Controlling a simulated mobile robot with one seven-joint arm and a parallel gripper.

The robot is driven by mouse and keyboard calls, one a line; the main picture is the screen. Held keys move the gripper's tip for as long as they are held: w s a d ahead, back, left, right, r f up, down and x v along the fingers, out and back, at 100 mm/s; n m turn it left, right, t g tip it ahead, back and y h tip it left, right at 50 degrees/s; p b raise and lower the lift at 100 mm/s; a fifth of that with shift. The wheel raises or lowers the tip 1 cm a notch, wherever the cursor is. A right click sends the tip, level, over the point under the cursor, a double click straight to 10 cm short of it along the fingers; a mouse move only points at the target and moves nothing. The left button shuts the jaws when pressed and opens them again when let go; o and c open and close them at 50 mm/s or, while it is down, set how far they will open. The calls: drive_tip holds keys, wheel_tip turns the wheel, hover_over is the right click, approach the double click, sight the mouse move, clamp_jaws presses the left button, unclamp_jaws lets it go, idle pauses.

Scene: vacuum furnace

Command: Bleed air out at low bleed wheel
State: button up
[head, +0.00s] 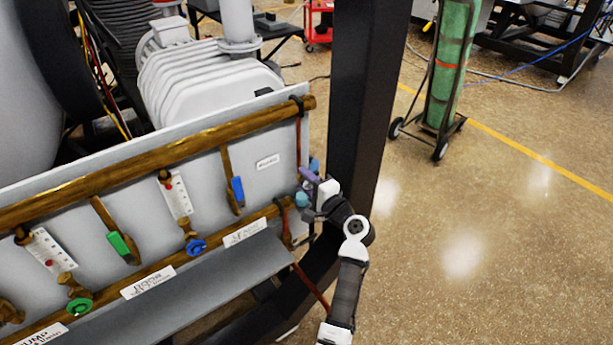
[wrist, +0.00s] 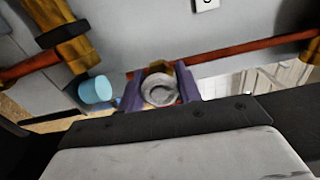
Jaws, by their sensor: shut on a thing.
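A small grey round wheel (wrist: 158,91) on a brass-coloured fitting shows in the middle of the wrist view. My gripper (wrist: 161,92) has its two purple fingers on either side of this wheel and is shut on it. In the head view my gripper (head: 308,176) reaches in from the right to the right end of the grey pipe panel (head: 270,130). There the wheel is hidden by the fingers and wrist, and its turn angle cannot be told.
A light-blue cylinder (wrist: 95,90) sits just left of my fingers. A dark upright post (head: 362,90) stands close behind my wrist. Blue (head: 196,246) and green (head: 79,306) wheels sit along the lower brass pipe. Open floor lies to the right, with a green cylinder cart (head: 447,75).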

drive_tip(key=shift+m+p, duration=0.3)
drive_tip(key=shift+m, duration=0.2)
drive_tip(key=o, duration=1)
drive_tip(key=b+v, duration=0.3)
drive_tip(key=v, duration=1)
drive_tip(key=shift+s+d+b, duration=0.25)
drive_tip(key=shift+s+b, duration=0.1)
drive_tip(key=shift+b, duration=0.05)
